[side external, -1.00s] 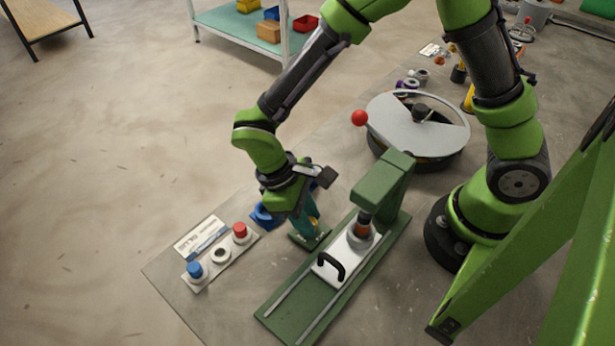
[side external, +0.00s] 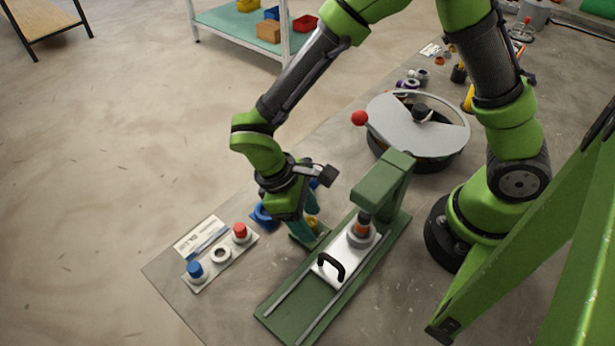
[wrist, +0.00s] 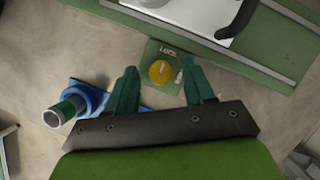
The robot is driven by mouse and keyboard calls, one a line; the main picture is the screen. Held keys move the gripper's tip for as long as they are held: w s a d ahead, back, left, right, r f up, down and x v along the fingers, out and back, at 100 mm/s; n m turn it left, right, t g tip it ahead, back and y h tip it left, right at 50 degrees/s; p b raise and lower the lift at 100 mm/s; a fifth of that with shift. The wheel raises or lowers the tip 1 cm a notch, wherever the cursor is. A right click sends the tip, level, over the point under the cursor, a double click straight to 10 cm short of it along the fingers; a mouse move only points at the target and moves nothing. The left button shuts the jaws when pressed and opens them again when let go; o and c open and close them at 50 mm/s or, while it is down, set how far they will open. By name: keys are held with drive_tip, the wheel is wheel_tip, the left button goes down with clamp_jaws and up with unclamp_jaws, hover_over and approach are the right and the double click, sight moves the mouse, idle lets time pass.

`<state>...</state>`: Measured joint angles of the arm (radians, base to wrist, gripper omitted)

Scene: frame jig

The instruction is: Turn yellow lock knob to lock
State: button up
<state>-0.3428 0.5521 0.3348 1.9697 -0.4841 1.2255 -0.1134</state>
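The yellow lock knob (wrist: 159,71) is round and sits on a small green plate (wrist: 172,49) with white lettering that looks like "LOCK". My gripper (wrist: 161,82) is open, with one teal finger to the left of the knob and the other to the right. Bare gaps show between knob and fingers, and I see no contact. I cannot tell the fingertips' exact height over the plate. In the side external view the knob (side external: 311,221) is a small yellow patch, partly hidden behind my gripper (side external: 305,226).
A green sliding fixture (side external: 290,301) with a white plate and black handle (side external: 331,267) lies close right of the knob. A blue part (wrist: 92,99) sits on the other side. A button panel (side external: 208,262) is at left. A round drum (side external: 420,125) stands behind.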

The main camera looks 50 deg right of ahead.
drive_tip(key=v, duration=1.7)
drive_tip(key=shift+f, duration=0.15)
drive_tip(key=s+d+r+m+t+y, duration=0.1)
drive_tip(key=s+d+r+m+t, duration=0.1)
drive_tip(key=d, duration=0.4)
drive_tip(key=s+d+r+m+t+y, duration=0.1)
drive_tip(key=s+d+r+m+t, duration=0.1)
drive_tip(key=d+m+t, duration=0.2)
drive_tip(key=s+d+r+m+t+y, duration=0.2)
drive_tip(key=s+d+m+t, duration=0.1)
drive_tip(key=d, duration=0.5)
drive_tip(key=shift+d+r+m+t, duration=0.35)
drive_tip(key=shift+m+t, duration=0.25)
drive_tip(key=shift+t, duration=0.4)
